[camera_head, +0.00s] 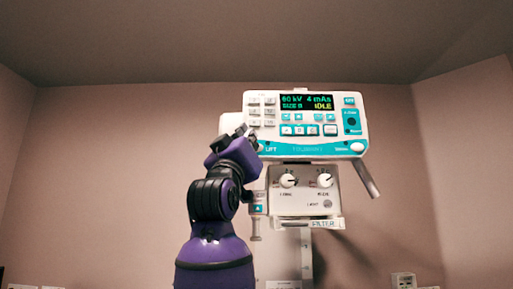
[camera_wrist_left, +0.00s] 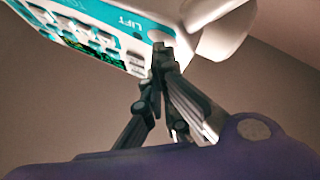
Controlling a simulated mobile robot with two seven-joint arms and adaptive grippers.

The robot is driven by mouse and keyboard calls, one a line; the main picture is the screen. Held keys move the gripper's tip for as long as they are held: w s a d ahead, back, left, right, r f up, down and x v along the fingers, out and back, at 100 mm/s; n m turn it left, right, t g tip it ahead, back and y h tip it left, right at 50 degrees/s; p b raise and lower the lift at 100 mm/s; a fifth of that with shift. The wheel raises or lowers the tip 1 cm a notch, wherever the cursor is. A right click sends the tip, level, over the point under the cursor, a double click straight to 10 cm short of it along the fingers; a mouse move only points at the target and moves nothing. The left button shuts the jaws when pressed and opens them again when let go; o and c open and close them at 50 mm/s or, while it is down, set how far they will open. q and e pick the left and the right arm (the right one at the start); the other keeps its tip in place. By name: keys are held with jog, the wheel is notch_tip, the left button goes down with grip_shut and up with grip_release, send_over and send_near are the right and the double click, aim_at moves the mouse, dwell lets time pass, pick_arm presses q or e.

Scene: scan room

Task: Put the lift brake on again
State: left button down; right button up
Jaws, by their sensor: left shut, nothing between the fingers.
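The white and teal control head (camera_head: 305,103) hangs in front of the back wall, its display reading 60 kV, 4 mAs, SIZE B, IDLE. The LIFT label (camera_head: 271,149) is at its lower left; the label also shows in the left wrist view (camera_wrist_left: 127,22). The lift control beside the label is largely hidden by my gripper. My left gripper (camera_head: 241,132) is shut and empty at the head's lower left edge. In the left wrist view its fingertips (camera_wrist_left: 161,48) are together near the LIFT corner; I cannot tell whether they touch it. My right gripper is not seen.
A lower box with two dials (camera_head: 306,184) hangs under the head. A slanted bar handle (camera_head: 366,179) projects at the right. A white column (camera_head: 306,255) runs down below. A small wall box (camera_head: 403,280) is at lower right. The space left of my arm is clear.

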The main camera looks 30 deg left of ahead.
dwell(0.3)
pick_arm(q)
jog(key=shift+s+d, duration=0.45)
jog(key=shift+s, duration=0.2)
jog(key=shift+s, duration=0.1)
jog(key=shift+s+d, duration=0.45)
jog(key=shift+s, duration=0.25)
jog(key=shift+s+d, duration=0.4)
jog(key=shift+s, duration=0.25)
jog(key=shift+s+d, duration=0.45)
jog(key=shift+s, duration=0.25)
jog(key=shift+f, duration=0.1)
